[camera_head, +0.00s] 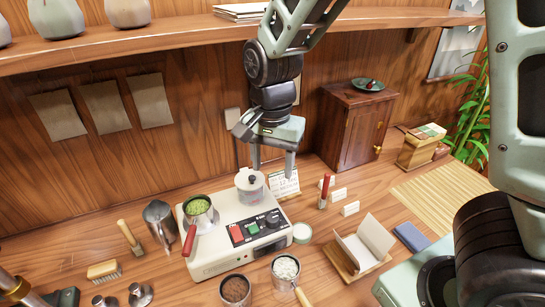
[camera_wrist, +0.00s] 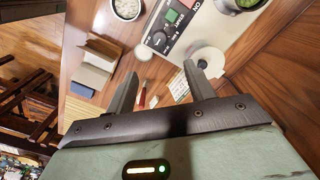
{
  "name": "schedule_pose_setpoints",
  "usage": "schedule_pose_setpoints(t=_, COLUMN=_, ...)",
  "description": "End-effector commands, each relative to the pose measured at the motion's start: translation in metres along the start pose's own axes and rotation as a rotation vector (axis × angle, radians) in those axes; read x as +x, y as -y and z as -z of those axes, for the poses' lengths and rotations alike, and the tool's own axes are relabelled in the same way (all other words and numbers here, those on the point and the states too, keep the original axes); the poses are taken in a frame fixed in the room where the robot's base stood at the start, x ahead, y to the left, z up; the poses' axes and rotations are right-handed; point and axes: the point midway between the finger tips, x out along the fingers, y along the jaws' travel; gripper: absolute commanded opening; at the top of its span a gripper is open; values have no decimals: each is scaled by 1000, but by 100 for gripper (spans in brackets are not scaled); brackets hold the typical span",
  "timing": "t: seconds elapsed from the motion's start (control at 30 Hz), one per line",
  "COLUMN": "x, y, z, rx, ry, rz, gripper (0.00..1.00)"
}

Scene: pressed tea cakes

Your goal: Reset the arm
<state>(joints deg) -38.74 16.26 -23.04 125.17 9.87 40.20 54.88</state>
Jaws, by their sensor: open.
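My gripper (camera_head: 272,168) hangs fingers-down from the raised arm in the head view, above the back right of the white machine (camera_head: 215,262). Its two fingers are apart, and nothing shows held between them. In the wrist view the gripper (camera_wrist: 160,70) also shows its fingers spread, with bare table and small items beyond. A lidded pale pot (camera_head: 250,190) stands on the machine, just below and left of the fingers. I cannot tell the exact gap between the fingers and the pot.
A pot of green leaves (camera_head: 198,209) with a red handle stands on the machine. A wooden cabinet (camera_head: 350,130) stands right of the gripper. A shelf (camera_head: 160,42) runs behind the arm. A red-handled tool (camera_head: 325,190), small cards and an open box (camera_head: 358,250) lie to the right.

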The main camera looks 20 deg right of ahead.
Motion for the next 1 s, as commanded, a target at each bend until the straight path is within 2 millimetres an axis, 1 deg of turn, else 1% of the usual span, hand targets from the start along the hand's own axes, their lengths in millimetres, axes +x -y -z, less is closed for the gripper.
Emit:
schedule_pose_setpoints(t=0.1, x=-10, y=0, z=0, rx=-1, ry=-1, rz=2, gripper=53)
schedule_pose_setpoints(t=0.2, x=-12, y=0, z=0, rx=0, ry=-1, rz=0, gripper=53)
schedule_pose_setpoints(t=0.67, x=-12, y=0, z=0, rx=-1, ry=0, rz=-1, gripper=53)
schedule_pose_setpoints(t=0.73, x=-12, y=-1, z=-5, rx=-30, ry=6, rz=2, gripper=53)
schedule_pose_setpoints(t=0.77, x=-11, y=-2, z=-10, rx=-56, ry=11, rz=4, gripper=53)
schedule_pose_setpoints(t=0.87, x=-10, y=-8, z=-35, rx=-217, ry=38, rz=20, gripper=53)
schedule_pose_setpoints(t=0.97, x=-10, y=-21, z=-74, rx=-481, ry=62, rz=45, gripper=53)
schedule_pose_setpoints(t=1.0, x=-10, y=-28, z=-90, rx=-600, ry=67, rz=55, gripper=53)
